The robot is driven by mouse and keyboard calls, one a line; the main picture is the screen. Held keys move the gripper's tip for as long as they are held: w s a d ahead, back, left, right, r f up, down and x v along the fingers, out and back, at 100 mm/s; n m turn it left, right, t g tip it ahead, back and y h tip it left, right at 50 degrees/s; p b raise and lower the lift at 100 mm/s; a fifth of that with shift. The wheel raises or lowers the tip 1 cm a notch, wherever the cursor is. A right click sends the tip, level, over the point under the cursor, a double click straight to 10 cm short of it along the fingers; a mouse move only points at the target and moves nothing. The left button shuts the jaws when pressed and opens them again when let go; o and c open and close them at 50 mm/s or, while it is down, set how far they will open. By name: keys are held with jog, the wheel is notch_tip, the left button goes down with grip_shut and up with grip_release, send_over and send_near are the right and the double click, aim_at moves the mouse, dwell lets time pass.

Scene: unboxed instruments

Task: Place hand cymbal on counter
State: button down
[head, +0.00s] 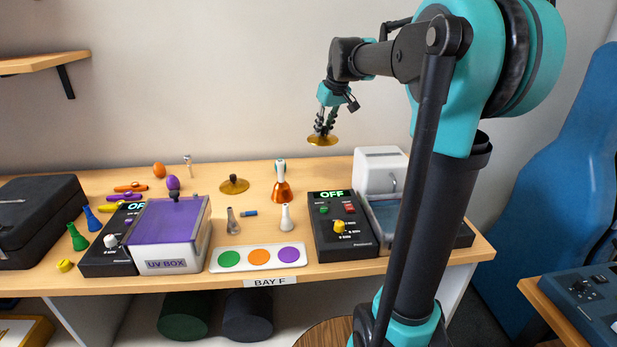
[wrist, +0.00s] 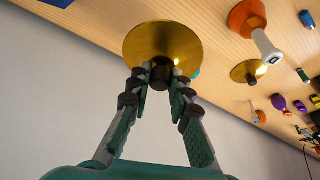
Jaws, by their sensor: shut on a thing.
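A brass hand cymbal (head: 323,140) with a dark knob hangs in the air above the back right of the wooden counter (head: 320,170). My gripper (head: 325,122) is shut on its knob, above the disc. In the wrist view the cymbal (wrist: 160,48) fills the space beyond my fingertips, and my gripper (wrist: 160,78) pinches the dark knob from both sides. A second brass cymbal (head: 233,184) lies on the counter with its knob up, left of the orange hand bell; it also shows in the wrist view (wrist: 248,72).
An orange bell (head: 282,191) stands near the counter's middle. A black control box (head: 342,226) and a white machine (head: 380,170) stand at the right. A purple UV box (head: 172,235) and a tray with coloured discs (head: 258,257) are in front. Bare wood lies right of the bell.

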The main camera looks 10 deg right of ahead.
aim_at(331, 144)
notch_tip(331, 144, down, 15)
jog(key=shift+f, duration=0.15)
dwell(0.4)
jog(key=c, duration=1.9)
grip_release()
jog(key=shift+f, duration=0.15)
jog(key=o, duration=0.5)
jog(key=v, duration=1.2)
